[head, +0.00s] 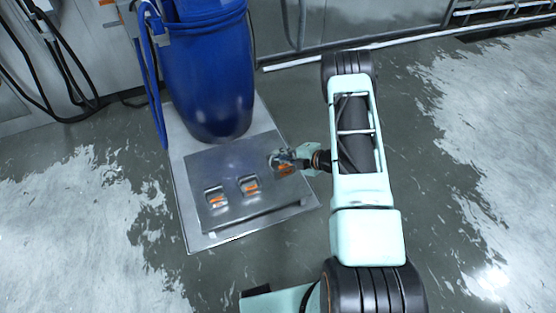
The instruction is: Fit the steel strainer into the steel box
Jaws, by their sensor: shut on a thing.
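My gripper (286,160) is low over the right back part of a grey steel panel (232,158). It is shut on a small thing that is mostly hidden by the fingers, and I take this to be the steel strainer. Orange shows just below and beside the fingers. Two small steel pieces with orange on them, one at the left (215,198) and one in the middle (249,186), sit on the panel to the left of my gripper. I cannot tell for sure which piece is the steel box. Whether the held thing touches the panel is too small to tell.
The panel rests on a pale metal platform (181,190). A tall blue container (207,75) stands at the panel's back edge, left of my gripper. A long bar (255,219) lies along the panel's front. Grey cabinets and black hoses line the back. The wet floor (80,240) is clear.

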